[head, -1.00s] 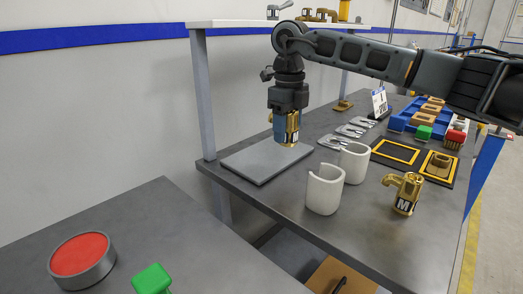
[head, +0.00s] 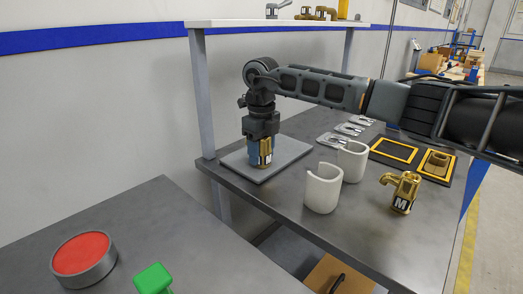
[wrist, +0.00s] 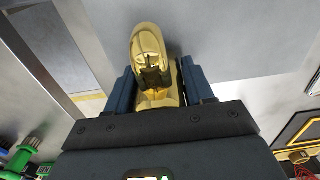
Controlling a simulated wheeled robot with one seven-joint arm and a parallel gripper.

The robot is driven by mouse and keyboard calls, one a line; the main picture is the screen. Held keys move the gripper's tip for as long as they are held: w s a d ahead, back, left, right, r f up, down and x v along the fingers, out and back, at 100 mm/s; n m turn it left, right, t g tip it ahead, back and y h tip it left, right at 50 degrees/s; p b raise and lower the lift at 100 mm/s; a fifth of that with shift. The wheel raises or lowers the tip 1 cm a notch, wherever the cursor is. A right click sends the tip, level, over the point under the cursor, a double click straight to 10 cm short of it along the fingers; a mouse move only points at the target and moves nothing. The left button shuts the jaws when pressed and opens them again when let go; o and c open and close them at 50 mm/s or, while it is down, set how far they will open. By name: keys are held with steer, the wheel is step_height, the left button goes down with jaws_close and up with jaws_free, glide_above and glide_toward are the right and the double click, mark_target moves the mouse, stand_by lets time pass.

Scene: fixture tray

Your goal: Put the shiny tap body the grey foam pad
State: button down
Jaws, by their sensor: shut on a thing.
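A shiny gold tap body (head: 266,152) with a dark label is held upright in my gripper (head: 260,158), over the grey foam pad (head: 287,164). In the head view its lower end appears at or very near the pad's surface; I cannot tell whether it touches. The wrist view shows the shiny tap body (wrist: 152,62) between the two blue fingers of my gripper (wrist: 155,82), with the grey pad (wrist: 225,40) behind it. My gripper is shut on the tap body and hides part of it.
Two white cut-open cups (head: 323,188) (head: 352,161) stand right of the pad. Another gold tap body (head: 402,192), marked M, stands farther right. Black mats with yellow frames (head: 394,150) and grey flat parts (head: 334,139) lie behind. A shelf (head: 285,23) overhangs the back.

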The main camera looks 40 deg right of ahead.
steer(key=shift+c, duration=2.1)
jaws_free()
steer(key=shift+f, duration=0.1)
step_height(320, 180, up, 12)
steer(key=shift+r+b, duration=0.2)
steer(key=shift+b, duration=0.15)
